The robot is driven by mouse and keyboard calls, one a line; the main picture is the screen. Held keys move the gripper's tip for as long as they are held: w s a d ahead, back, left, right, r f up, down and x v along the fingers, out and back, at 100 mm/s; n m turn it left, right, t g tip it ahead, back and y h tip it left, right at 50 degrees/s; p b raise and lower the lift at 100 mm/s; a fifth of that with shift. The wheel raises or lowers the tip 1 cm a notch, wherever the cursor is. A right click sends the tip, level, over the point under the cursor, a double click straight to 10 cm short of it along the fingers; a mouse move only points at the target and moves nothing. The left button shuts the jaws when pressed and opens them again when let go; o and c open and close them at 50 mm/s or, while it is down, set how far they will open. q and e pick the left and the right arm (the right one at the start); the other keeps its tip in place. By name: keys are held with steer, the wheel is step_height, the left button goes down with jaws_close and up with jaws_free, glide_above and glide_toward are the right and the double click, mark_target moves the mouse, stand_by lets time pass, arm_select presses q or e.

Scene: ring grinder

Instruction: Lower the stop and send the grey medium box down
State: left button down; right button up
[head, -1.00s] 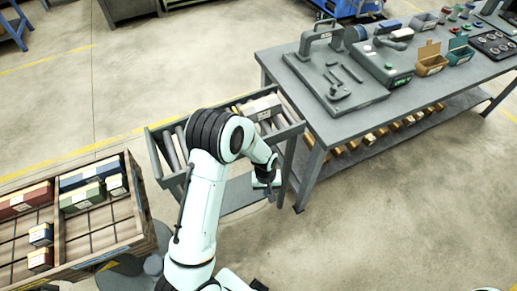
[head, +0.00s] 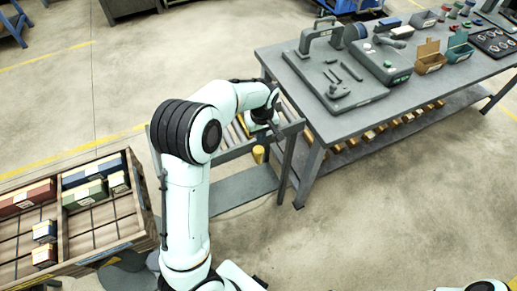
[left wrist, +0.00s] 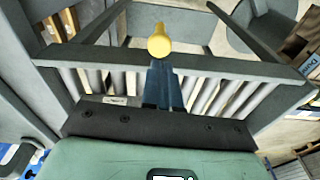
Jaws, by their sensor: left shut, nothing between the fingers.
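A yellow knob (head: 258,154) shows at the near side rail of the roller conveyor (head: 222,153). It also shows in the left wrist view (left wrist: 160,40), just beyond my fingertips; whether they touch cannot be told. I cannot see a stop plate itself. My left gripper (head: 276,134) is over the right part of the conveyor, and its fingers are together and empty in the left wrist view (left wrist: 162,68). The grey box is hidden behind my left arm in the head view; a small pale label (left wrist: 115,100) beside the rollers may be on it. My right gripper is out of view.
A grey workbench (head: 375,110) with tools and small bins stands right of the conveyor. A wooden crate (head: 140,225) with coloured boxes stands at left. The floor (head: 390,220) in front of the bench is clear.

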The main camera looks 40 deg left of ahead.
mark_target(259, 150)
arm_select(q)
steer(key=f+b, duration=0.1)
steer(key=f, duration=0.2)
steer(key=f+b, duration=0.1)
steer(key=f, duration=0.2)
steer(key=shift+a, duration=0.2)
steer(key=shift+w+a+f+b, duration=0.1)
steer(key=shift+w+f+b, duration=0.1)
steer(key=shift+f+b, duration=0.25)
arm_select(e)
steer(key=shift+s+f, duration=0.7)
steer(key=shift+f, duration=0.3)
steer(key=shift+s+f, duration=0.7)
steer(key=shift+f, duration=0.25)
arm_select(q)
steer(key=shift+f, duration=0.1)
